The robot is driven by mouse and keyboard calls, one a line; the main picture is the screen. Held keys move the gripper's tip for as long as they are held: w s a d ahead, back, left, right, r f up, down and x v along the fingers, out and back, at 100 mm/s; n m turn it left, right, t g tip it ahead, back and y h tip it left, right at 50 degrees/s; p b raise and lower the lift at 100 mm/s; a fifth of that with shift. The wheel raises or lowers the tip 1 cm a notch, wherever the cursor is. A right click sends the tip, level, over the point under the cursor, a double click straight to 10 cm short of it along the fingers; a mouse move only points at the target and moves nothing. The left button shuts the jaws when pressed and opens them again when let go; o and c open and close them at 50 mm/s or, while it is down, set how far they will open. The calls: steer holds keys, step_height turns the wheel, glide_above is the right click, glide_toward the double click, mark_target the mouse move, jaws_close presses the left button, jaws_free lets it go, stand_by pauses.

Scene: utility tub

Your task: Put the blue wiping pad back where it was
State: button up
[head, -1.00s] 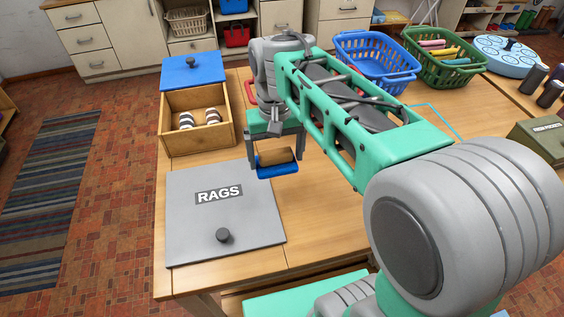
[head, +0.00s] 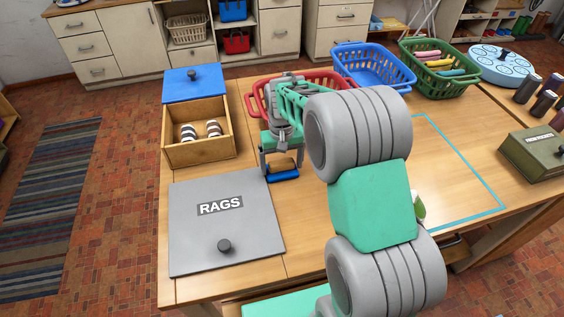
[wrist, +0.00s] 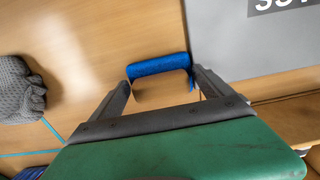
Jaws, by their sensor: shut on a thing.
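The blue wiping pad (head: 285,175) has a blue underside and a wooden-looking block on top. My gripper (head: 282,172) is shut on it, with one finger at each end, pointing down over the wooden table. The pad looks held close above the tabletop, right of the grey RAGS panel; I cannot tell whether it touches.
The grey RAGS panel (head: 190,235) with a knob lies at left. Behind it is an open wooden box (head: 199,150) with striped items and a blue lid (head: 193,84). A red basket (head: 335,83) stands behind my arm. A teal outline (head: 468,172) marks the table. A grey cloth (wrist: 18,92) lies left.

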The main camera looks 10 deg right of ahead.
mark_target(282, 163)
steer(key=shift+f, duration=0.15)
steer(key=o, duration=1.1)
steer(key=shift+c, duration=0.2)
step_height(282, 163, up, 12)
steer(key=b, duration=0.1)
steer(key=s+t, duration=0.3)
steer(key=s, duration=1.6)
steer(key=shift+s+f+t, duration=0.3)
steer(key=shift+s+f, duration=0.05)
